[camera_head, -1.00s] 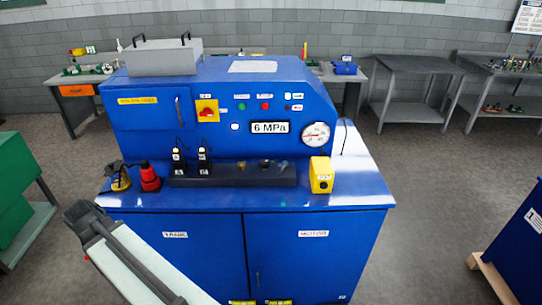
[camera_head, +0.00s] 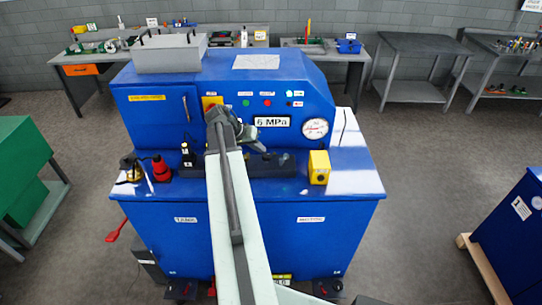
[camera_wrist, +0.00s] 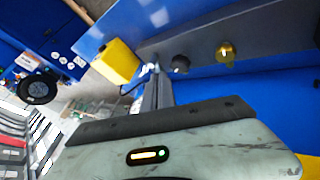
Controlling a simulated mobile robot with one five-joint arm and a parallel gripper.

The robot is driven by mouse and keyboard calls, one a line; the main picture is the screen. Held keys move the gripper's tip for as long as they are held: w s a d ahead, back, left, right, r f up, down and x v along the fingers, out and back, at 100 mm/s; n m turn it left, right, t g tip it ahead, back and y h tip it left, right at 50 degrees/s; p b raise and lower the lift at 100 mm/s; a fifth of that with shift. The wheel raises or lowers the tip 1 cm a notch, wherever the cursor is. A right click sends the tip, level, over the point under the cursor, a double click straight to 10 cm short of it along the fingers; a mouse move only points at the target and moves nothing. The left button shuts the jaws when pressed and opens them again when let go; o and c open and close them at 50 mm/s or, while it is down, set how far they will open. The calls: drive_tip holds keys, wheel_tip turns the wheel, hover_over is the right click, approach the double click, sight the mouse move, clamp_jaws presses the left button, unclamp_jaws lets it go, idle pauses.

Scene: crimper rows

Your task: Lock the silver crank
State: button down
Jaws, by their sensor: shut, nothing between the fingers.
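I cannot surely make out a silver crank in either view. My gripper (camera_head: 258,147) is shut and empty above the dark bar (camera_head: 295,169) on the blue machine's ledge. In the wrist view my gripper (camera_wrist: 157,78) points toward the bar. A small pale metal piece shows by its tips, too small to name; I cannot tell whether they touch. A dark fitting (camera_wrist: 180,63) and a brass fitting (camera_wrist: 225,52) sit on the bar beside it. My forearm hides part of the bar and panel in the head view.
A yellow box (camera_head: 319,167) stands at the bar's right end. The pressure gauge (camera_head: 316,128) is on the panel behind. A red lever (camera_head: 115,228) sticks out low at the left.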

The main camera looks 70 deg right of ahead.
drive_tip(key=b+x, duration=0.7)
drive_tip(key=x, duration=0.2)
drive_tip(key=shift+w+f+b, duration=0.1)
drive_tip(key=shift+f+b, duration=0.2)
drive_tip(key=shift+d+f, duration=0.15)
drive_tip(key=shift+d, duration=0.05)
drive_tip(key=shift+s, duration=0.35)
